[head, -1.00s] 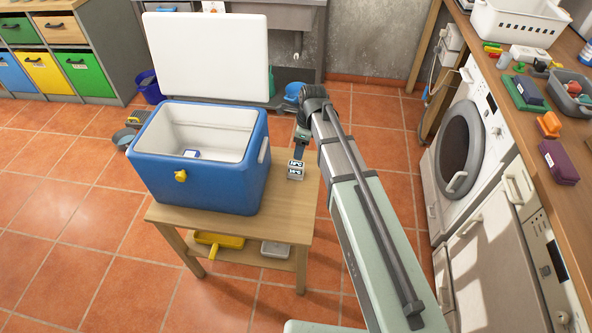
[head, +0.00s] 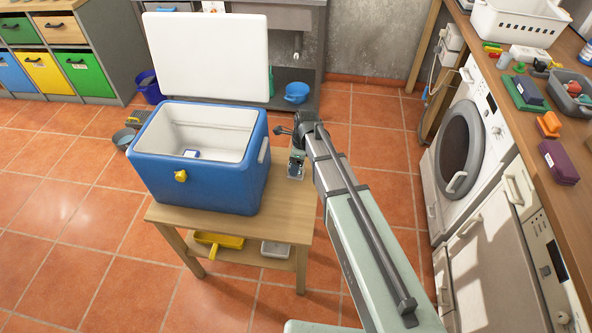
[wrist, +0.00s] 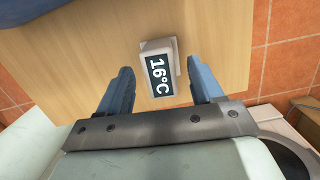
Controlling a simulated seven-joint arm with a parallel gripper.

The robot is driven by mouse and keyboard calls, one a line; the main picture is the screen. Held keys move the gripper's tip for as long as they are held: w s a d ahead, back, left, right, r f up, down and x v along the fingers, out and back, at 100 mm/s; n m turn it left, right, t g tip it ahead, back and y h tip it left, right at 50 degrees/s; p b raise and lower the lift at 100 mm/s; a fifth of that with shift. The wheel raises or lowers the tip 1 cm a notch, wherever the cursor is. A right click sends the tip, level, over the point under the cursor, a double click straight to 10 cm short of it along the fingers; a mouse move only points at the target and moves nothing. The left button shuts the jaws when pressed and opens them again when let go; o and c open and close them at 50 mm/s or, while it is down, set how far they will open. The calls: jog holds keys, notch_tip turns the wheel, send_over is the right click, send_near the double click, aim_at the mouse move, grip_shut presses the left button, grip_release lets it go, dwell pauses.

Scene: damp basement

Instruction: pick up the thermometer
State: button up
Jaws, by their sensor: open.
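The thermometer is a small pale block with a dark display reading 16°C (wrist: 160,75). It stands on the wooden table, right of the blue cooler, and is partly hidden in the head view (head: 295,177). My gripper (wrist: 160,66) is open, with one blue-grey finger on each side of the thermometer in the wrist view. Gaps show between both fingers and the block, so I see no contact. In the head view my gripper (head: 297,162) is low over the table's right part, at the thermometer.
The open blue cooler (head: 200,185) stands close left of my gripper, its white lid (head: 207,55) raised. A small white-and-blue item (head: 191,153) lies inside it. The wooden table (head: 293,215) has a lower shelf with a yellow tray (head: 219,240). A washing machine (head: 462,150) stands at right.

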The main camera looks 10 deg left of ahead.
jog(key=shift+a+f, duration=0.15)
jog(key=shift+f, duration=0.6)
jog(key=shift+a+f, duration=0.1)
jog(key=shift+f, duration=0.65)
jog(key=c, duration=1.1)
